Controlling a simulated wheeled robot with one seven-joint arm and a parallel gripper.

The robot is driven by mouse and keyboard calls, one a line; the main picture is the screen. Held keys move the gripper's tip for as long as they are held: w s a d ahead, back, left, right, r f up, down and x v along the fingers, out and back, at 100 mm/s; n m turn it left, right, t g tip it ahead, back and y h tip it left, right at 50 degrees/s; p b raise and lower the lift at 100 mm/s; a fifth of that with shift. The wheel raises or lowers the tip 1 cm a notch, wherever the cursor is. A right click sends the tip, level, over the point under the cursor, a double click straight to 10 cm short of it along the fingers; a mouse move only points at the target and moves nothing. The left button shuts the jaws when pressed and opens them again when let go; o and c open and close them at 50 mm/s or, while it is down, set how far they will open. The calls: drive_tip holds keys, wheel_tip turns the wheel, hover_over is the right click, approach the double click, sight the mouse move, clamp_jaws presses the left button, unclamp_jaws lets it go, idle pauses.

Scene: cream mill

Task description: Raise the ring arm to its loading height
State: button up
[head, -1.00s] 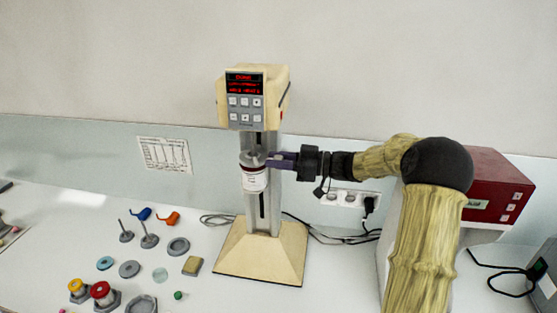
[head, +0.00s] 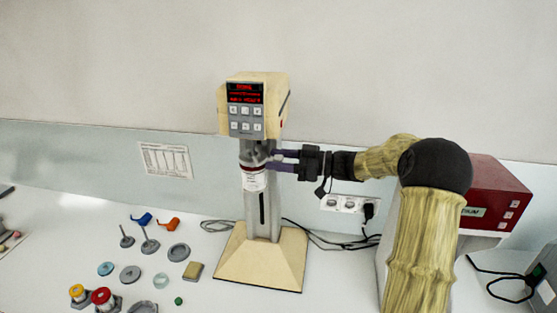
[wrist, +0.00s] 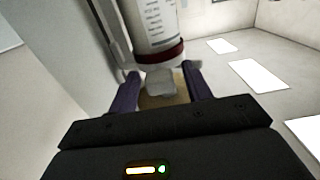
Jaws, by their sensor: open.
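The mill (head: 253,104) is cream, with a lit red display and grey buttons, on a grey column above a cream base (head: 262,258). A white labelled jar (head: 254,179) with a dark red band hangs at the column below the head, and it also shows in the wrist view (wrist: 155,22). The ring arm cannot be clearly told apart; a small grey block (wrist: 160,81) lies between my fingers in the wrist view. My gripper (head: 275,160) is open at the jar's right side, its purple fingers apart. It also shows in the wrist view (wrist: 160,90).
A red box-shaped device (head: 497,192) stands at the right behind my arm. Wall sockets (head: 345,203) and black cables lie behind the mill. Several small parts, including a red-topped one (head: 102,296) and a tan block (head: 193,271), lie on the left of the white bench.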

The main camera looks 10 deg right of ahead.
drive_tip(key=b+v, duration=0.2)
drive_tip(key=v, duration=0.5)
drive_tip(key=shift+b, duration=0.4)
drive_tip(key=shift+d, duration=0.1)
